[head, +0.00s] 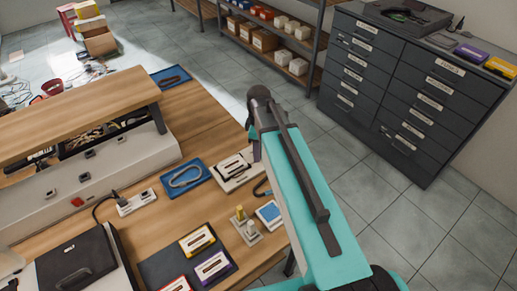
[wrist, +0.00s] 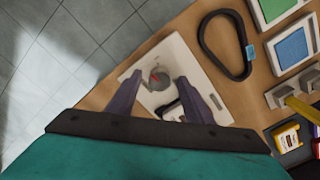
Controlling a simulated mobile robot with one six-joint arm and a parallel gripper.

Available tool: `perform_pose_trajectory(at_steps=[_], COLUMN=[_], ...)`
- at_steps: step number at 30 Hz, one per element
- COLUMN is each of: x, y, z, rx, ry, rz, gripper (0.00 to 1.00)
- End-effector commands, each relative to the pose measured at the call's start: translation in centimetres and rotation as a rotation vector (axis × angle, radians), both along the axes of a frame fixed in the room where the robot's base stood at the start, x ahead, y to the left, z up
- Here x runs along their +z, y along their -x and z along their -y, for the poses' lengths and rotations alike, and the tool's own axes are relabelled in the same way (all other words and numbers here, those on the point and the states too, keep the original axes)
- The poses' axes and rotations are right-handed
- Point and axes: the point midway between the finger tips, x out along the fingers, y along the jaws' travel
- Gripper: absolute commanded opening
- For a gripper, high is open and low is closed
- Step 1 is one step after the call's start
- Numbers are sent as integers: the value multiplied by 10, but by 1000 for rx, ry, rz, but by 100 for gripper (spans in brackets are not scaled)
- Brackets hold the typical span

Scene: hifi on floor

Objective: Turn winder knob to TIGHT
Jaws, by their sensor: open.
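The winder knob (wrist: 160,80) is a small grey round knob with a red mark on it, set on a white plate (wrist: 200,52). In the wrist view it lies between the fingertips of my gripper (wrist: 158,83), which is open with a dark finger on each side. I cannot tell whether the fingers touch it or how far above they are. In the head view my gripper (head: 254,143) is at the right edge of the white plate (head: 229,183); the knob is not clearly visible there. No TIGHT lettering is readable.
A black cable loop (wrist: 206,50) lies beside the plate, with a blue-topped box (wrist: 291,48) beyond. The wooden table (head: 205,133) holds a blue tray (head: 201,176), switch parts (head: 251,238) and colored boxes (head: 197,240). A grey drawer cabinet (head: 410,95) stands across the open floor.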

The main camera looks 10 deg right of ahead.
Motion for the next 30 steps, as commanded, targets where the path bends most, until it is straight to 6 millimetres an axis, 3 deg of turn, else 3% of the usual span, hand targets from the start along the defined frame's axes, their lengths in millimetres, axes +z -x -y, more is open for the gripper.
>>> perform_pose_trajectory(at_steps=[14,21,30], x=[-6,-6,-6], y=[0,0,0], z=[-1,-1,-1], rx=[1,1,-15], ry=[0,0,0], rz=[1,1,1], gripper=[46,8,5])
